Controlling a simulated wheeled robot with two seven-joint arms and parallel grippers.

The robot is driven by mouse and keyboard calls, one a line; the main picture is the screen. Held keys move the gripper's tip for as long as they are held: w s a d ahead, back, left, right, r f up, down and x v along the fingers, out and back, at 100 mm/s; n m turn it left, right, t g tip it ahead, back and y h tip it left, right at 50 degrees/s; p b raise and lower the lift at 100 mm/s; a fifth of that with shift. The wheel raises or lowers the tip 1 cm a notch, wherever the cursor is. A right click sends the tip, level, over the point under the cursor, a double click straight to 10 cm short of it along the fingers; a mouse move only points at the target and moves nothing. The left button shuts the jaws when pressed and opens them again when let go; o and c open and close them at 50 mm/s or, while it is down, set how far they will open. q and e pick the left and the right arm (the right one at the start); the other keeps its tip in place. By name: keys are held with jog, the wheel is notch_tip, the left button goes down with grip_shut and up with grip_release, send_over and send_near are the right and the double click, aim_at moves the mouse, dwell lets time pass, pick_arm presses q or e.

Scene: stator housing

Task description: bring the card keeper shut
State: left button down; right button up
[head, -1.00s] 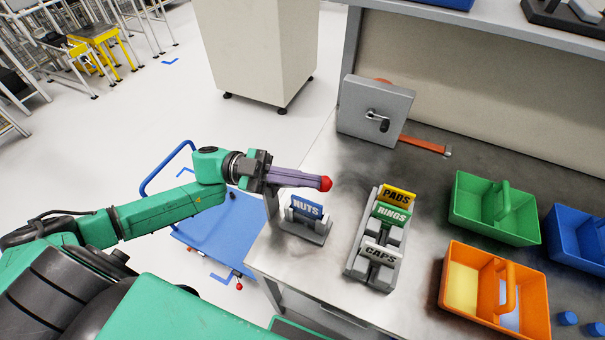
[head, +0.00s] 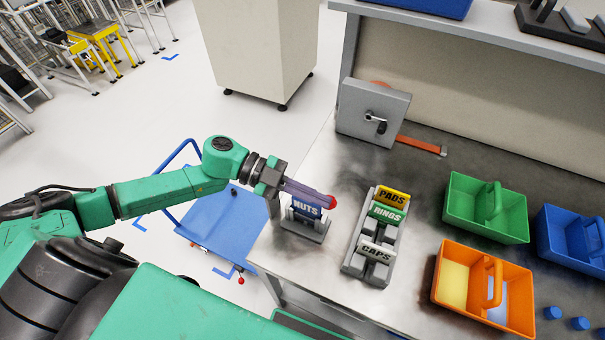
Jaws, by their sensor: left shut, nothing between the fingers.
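My left gripper (head: 331,202) is shut and empty. Its purple fingers with red tips point right and slightly down, over the NUTS card (head: 306,207). This blue card stands upright in a small grey holder (head: 318,232) near the table's left edge. The fingers cover the card's top edge; I cannot tell whether they touch it. To the right, a longer grey card rack (head: 353,263) holds the yellow PADS card (head: 392,197), the green RINGS card (head: 387,213) and the white CAPS card (head: 376,252). I cannot make out which part is the keeper or how it stands. My right gripper is not in view.
A grey box with a black crank (head: 372,107) stands at the back of the metal table, by an orange strip (head: 419,145). Green (head: 487,229), orange (head: 515,326) and blue (head: 560,250) bins stand on the right. Bare table lies between rack and bins.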

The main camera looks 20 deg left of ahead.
pick_arm(q)
jog(key=shift+d+f+y+p, duration=0.25)
jog(key=shift+f+y+p, duration=0.15)
jog(key=shift+f+y, duration=0.25)
jog(key=shift+r, duration=0.1)
